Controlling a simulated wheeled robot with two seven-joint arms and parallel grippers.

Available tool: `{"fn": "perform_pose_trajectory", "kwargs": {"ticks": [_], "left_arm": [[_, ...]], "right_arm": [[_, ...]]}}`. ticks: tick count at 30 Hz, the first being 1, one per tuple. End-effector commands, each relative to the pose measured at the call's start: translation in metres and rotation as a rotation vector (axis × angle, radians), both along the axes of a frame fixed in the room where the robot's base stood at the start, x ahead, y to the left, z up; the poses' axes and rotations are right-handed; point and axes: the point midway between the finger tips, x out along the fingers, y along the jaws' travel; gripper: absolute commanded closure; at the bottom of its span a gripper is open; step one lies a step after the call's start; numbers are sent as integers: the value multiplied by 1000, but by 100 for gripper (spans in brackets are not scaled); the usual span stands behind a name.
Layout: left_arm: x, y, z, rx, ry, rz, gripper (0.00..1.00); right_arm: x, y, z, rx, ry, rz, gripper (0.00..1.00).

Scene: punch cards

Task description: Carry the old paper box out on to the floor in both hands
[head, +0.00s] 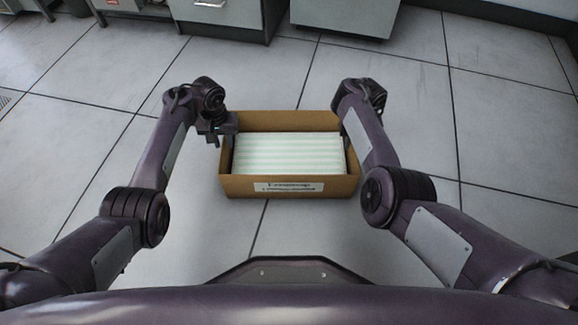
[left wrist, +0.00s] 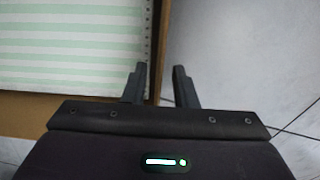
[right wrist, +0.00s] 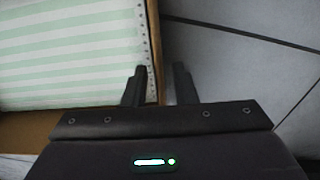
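The old paper box (head: 291,186) is a brown open-topped carton with a label on its near wall. It is full of green-and-white striped paper (head: 288,152) with punched edge holes. It appears level and low over the tiled floor; whether it rests there I cannot tell. My left gripper (left wrist: 158,84) is at the box's left wall, one finger inside and one outside, with a gap showing beside the outer finger. My right gripper (right wrist: 160,84) is astride the right wall in the same way, also with a gap. The right fingers are hidden in the head view.
Grey cabinets (head: 226,22) and a low grey unit (head: 345,14) stand along the back. The tiled floor (head: 500,110) is clear on the right, on the left and between the box and my base.

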Motion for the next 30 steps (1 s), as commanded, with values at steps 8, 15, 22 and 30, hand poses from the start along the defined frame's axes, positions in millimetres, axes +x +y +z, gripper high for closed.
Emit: {"fn": "perform_pose_trajectory", "kwargs": {"ticks": [8,15,22,30], "left_arm": [[1,-2,39,-4,-5,1,75],[1,-2,89,-4,-4,2,75],[0,0,115,-1,-2,0,75],[0,0,119,0,0,0,75]], "right_arm": [[0,0,0,1,0,0,75],[0,0,0,1,0,1,75],[0,0,0,0,0,0,75],[1,0,27,-2,-2,0,75]]}}
